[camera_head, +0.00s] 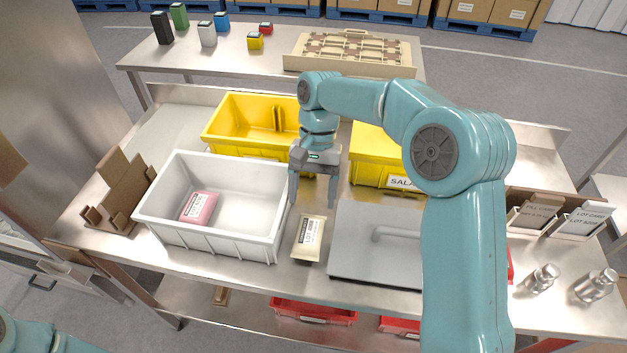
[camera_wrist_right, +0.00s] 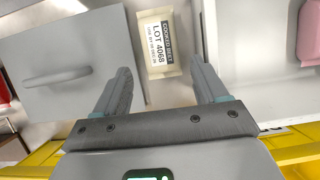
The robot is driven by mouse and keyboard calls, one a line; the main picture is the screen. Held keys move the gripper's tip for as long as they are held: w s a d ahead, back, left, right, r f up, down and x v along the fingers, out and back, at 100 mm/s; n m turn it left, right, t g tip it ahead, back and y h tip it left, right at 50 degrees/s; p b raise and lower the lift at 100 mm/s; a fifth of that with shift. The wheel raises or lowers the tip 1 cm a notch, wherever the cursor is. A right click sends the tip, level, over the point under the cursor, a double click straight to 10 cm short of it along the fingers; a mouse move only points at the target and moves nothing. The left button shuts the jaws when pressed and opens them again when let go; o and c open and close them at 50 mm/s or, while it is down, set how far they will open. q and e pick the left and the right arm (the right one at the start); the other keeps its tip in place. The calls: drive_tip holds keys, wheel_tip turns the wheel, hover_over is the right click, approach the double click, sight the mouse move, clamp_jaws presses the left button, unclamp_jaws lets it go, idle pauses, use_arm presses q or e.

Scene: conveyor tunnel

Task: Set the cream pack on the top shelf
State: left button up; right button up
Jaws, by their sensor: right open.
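The cream pack (camera_head: 308,238), with a black and white label, lies flat on the steel bench between a white bin and a grey lid. In the right wrist view the cream pack (camera_wrist_right: 172,67) reads "LOT 4068". My right gripper (camera_head: 312,203) is open and empty above the bench, just behind the pack in the head view. In the wrist view the pack lies ahead of and between the open fingers (camera_wrist_right: 163,72), apart from them. Only part of my left arm shows at the lower left; its gripper is out of view. I cannot tell which surface is the top shelf.
The white bin (camera_head: 165,235) holds a pink pack (camera_head: 199,207). A grey lid (camera_head: 352,262) with a handle lies right of the cream pack. Yellow bins (camera_head: 222,118) stand behind. Metal shakers (camera_head: 543,278) stand at right. Red bins (camera_head: 313,313) sit below the bench.

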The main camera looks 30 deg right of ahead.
drive_tip(key=shift+o, duration=0.2)
drive_tip(key=v, duration=0.3)
drive_tip(key=shift+r, duration=0.15)
wheel_tip(320, 180, up, 10)
drive_tip(key=p, duration=1)
